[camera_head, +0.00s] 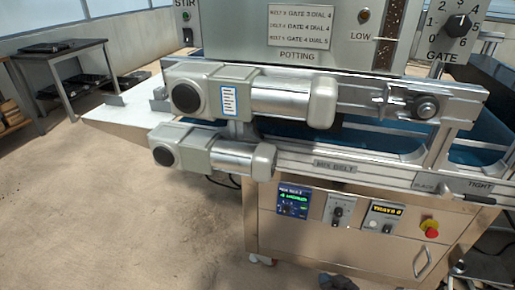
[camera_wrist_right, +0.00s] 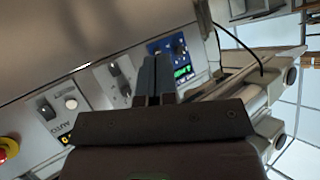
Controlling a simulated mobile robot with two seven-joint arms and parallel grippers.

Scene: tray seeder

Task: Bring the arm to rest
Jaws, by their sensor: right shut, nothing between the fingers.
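My right gripper (camera_wrist_right: 155,62) shows in the right wrist view with its two dark fingers together and nothing between them. Its fingers point toward the machine's front control panel, next to the blue screen (camera_wrist_right: 182,60); I cannot tell the gap to the panel. In the head view only a small dark shape (camera_head: 338,282) shows at the bottom edge, below the panel, and it looks like part of my right gripper or arm. My left gripper is in neither view.
The potting machine (camera_head: 340,230) fills the centre and right. Two motors (camera_head: 292,95) stick out at its front, above the panel with its screen (camera_head: 292,201), switches and red stop button (camera_head: 429,228). A dark table (camera_head: 55,60) stands far left. The floor (camera_head: 110,215) at left is clear.

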